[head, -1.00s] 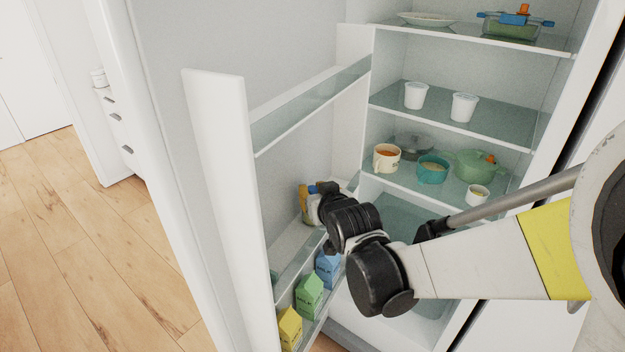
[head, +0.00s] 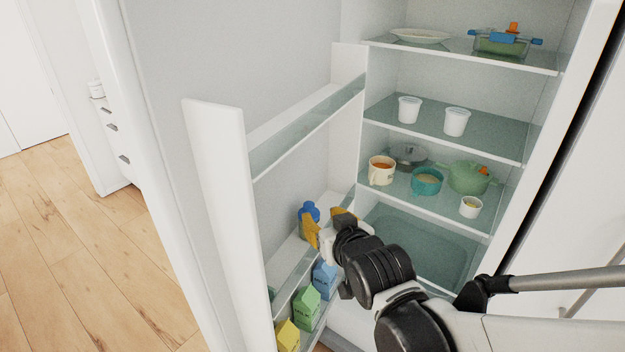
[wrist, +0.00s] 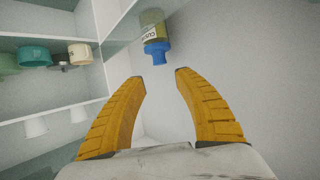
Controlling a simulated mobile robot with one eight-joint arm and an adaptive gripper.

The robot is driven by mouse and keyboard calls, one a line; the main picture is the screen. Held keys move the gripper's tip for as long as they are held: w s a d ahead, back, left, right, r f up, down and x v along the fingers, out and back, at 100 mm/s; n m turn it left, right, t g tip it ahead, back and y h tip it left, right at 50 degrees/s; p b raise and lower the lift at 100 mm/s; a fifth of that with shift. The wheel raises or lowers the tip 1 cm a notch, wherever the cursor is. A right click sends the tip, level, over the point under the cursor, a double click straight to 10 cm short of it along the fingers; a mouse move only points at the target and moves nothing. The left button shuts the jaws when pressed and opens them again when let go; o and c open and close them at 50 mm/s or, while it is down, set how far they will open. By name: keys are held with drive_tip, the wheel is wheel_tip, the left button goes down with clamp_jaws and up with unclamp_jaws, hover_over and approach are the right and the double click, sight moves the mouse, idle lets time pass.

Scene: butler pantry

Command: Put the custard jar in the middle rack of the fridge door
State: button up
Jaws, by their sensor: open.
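The custard jar (head: 309,209), with a blue cap and yellowish contents, stands in the middle rack (head: 291,284) of the open fridge door, towards its hinge end. In the wrist view the jar (wrist: 153,32) appears upside down, its label partly readable, on the glass-fronted rack. My gripper (head: 320,213) is in front of the jar. Its orange fingers are spread, and in the wrist view the gap between the fingertips (wrist: 161,74) is empty, with the jar beyond them and apart from them. The jar's lower part is hidden by a finger in the head view.
Milk cartons in yellow (head: 288,336), green (head: 307,307) and blue (head: 324,279) stand in the lower door rack. The upper door rack (head: 305,125) is empty. Fridge shelves to the right hold white tubs (head: 456,122), a mug (head: 381,171) and pots (head: 468,177).

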drive_tip(key=s+d+f+m+g+h, duration=0.1)
drive_tip(key=s+d+m+g+h, duration=0.2)
drive_tip(key=s+d, duration=1.2)
drive_tip(key=s+g, duration=0.2)
drive_tip(key=g, duration=0.1)
drive_tip(key=shift+s+d+f+h, duration=0.15)
drive_tip(key=shift+s+d+h, duration=0.15)
drive_tip(key=shift+d+h, duration=0.1)
